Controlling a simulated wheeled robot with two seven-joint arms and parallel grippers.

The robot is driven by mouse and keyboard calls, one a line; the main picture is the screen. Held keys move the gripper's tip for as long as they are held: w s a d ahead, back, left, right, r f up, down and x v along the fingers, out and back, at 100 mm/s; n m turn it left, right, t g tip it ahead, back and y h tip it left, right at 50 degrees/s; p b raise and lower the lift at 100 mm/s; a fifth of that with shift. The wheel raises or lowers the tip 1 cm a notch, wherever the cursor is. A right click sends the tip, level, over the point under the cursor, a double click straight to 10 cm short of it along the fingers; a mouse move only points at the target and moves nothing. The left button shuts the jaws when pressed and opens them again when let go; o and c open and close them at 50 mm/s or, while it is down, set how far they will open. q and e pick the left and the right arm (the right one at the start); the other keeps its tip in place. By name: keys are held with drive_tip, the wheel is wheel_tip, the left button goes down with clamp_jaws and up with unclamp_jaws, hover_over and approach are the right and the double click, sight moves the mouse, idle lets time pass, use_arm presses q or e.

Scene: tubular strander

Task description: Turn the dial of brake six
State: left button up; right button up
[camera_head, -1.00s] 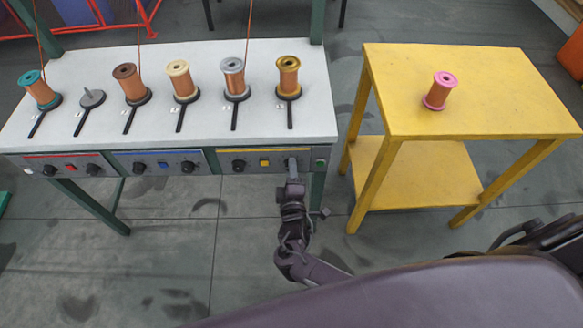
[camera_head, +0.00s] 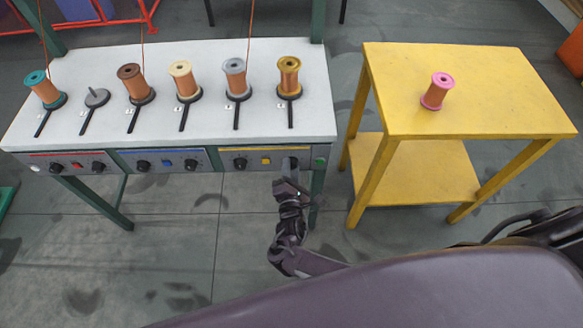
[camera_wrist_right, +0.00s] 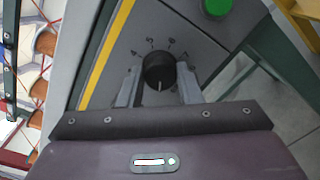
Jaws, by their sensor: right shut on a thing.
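The line points toward the gripper base in that view. My right gripper (camera_wrist_right: 158,88) has its two grey fingers on either side of the knob, shut on it. In the head view my right gripper (camera_head: 290,172) is at the right end of the panel (camera_head: 226,159) and hides most of the dial. My left gripper is not in view.
A green button (camera_wrist_right: 216,6) is beside the dial. A yellow switch (camera_head: 265,161) and another knob (camera_head: 239,163) are to its left. Spools stand on the white table (camera_head: 180,60) above. A yellow table (camera_head: 470,100) with a pink spool (camera_head: 437,91) stands to the right.

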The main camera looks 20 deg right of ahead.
drive_tip(key=shift+n, duration=0.5)
drive_tip(key=o, duration=1)
drive_tip(key=v, duration=0.7)
drive_tip(key=shift+s+a+p, duration=0.2)
drive_tip(key=shift+s+p, duration=0.15)
drive_tip(key=shift+p, duration=0.05)
